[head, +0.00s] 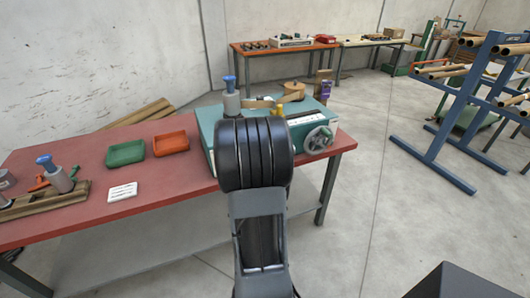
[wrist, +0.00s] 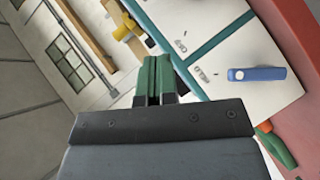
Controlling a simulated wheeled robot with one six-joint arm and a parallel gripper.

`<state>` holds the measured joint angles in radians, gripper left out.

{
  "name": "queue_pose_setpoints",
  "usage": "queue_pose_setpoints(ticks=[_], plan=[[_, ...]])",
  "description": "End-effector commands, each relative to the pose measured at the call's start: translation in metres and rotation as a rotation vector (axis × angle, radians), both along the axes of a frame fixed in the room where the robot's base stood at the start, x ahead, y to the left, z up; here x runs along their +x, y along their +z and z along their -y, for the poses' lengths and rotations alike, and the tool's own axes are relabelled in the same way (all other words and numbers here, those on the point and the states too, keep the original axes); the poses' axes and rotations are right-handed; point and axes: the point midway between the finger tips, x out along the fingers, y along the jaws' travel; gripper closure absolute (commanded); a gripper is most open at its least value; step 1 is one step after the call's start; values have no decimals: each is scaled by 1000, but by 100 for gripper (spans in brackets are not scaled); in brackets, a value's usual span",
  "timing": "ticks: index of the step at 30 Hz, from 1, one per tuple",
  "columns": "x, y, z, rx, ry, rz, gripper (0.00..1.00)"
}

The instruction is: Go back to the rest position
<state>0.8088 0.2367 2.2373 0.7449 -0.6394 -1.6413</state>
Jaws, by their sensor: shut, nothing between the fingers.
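My gripper (wrist: 155,62) shows in the wrist view with its two green fingers shut together and nothing between them. It is close to a white panel (wrist: 215,45) with teal borders and dark lettering, and I cannot tell whether it touches. A blue lever (wrist: 262,73) sits on the panel, apart from the fingers and to their right. In the head view my arm reaches over the teal winder (head: 207,122) and hides my gripper and part of the machine. The winder has a grey handwheel (head: 319,140) at its right.
The winder stands on a red workbench (head: 70,152) with a green tray (head: 126,153), a red tray (head: 171,143) and a white card (head: 122,192). A blue rack (head: 455,115) with tubes stands at right. The floor (head: 400,220) between is clear.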

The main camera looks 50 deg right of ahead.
Motion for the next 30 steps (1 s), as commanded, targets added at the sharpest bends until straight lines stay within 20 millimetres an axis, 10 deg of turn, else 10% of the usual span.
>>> queue_pose_setpoints(ticks=[22, 26, 30], plan=[[5, -11, -6, 110, -20, 119, 100], [15, -47, -40, 421, -21, 262, 100], [31, -53, -128, 836, -25, 328, 100]])
